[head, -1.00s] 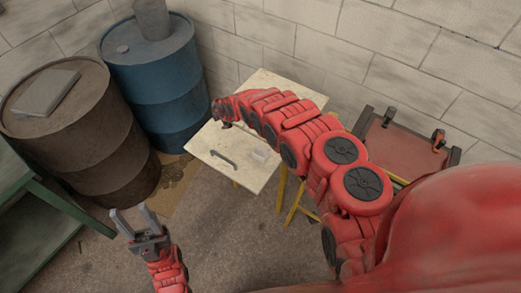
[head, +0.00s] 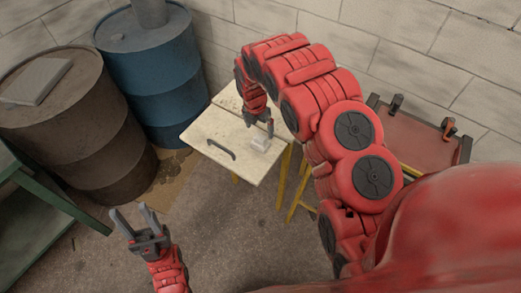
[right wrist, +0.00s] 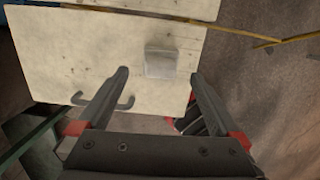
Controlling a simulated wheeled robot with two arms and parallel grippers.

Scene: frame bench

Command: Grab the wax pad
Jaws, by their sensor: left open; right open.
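The wax pad looks to be the small pale, whitish square block (head: 260,144) lying on the cream tabletop (head: 200,133), near its right edge. In the right wrist view the pad (right wrist: 161,62) shows between and just beyond the fingertips of my right gripper (right wrist: 159,76). That gripper is open and empty, pointing down at the tabletop. In the head view my right gripper (head: 264,126) is close to the pad; I cannot tell the exact height gap. My left gripper (head: 134,216) is open and empty, away from the table at lower left.
A dark handle (head: 220,149) sits on the tabletop left of the pad. A blue drum (head: 155,75) and a brown drum (head: 75,120) stand at left. A green bench (head: 55,200) is at far left. A reddish framed panel (head: 415,140) stands at right.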

